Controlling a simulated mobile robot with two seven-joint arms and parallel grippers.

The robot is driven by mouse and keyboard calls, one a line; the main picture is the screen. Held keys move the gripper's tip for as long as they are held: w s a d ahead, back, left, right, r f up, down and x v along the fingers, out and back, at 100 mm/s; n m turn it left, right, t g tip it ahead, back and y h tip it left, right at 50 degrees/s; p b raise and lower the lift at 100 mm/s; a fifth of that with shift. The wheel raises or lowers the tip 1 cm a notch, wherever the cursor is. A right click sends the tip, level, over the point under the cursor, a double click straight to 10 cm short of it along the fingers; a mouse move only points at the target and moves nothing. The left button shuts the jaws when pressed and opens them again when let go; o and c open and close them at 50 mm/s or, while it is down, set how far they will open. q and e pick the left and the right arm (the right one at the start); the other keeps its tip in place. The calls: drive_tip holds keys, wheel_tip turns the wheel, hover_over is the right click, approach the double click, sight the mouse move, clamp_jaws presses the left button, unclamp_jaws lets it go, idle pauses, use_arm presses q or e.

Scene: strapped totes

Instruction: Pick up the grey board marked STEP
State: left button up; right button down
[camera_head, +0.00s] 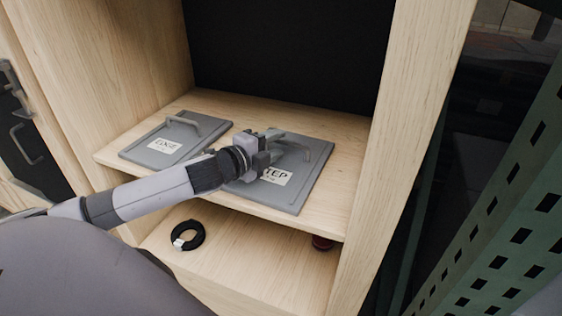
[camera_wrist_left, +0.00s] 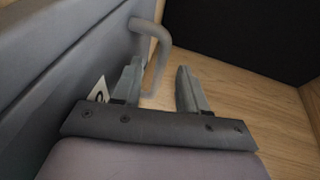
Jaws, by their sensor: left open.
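The grey board marked STEP (camera_head: 311,178) lies flat on the upper shelf, on the right. Its white label is partly hidden by my left arm, so only "TEP" reads. A bent grey handle stands up from the board; it also shows in the left wrist view (camera_wrist_left: 151,31). My left gripper (camera_head: 277,139) is over the board beside this handle, open and holding nothing. In the left wrist view the handle's lower end appears between the two fingers (camera_wrist_left: 158,84), with no clear contact. The board's face (camera_wrist_left: 60,65) fills the left there. My right gripper is not in view.
A second grey board, marked EDGE (camera_head: 160,131), lies to the left on the same upper shelf (camera_head: 336,222). The lower shelf holds a black coil (camera_head: 187,236) and a dark red object (camera_head: 322,243). Wooden side walls close in both sides; a green perforated post (camera_head: 490,200) stands right.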

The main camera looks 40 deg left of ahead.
use_arm(q)
drive_tip(key=shift+w+d+f, duration=0.1)
drive_tip(key=shift+w, duration=0.5)
clamp_jaws()
drive_tip(key=shift+r, duration=0.2)
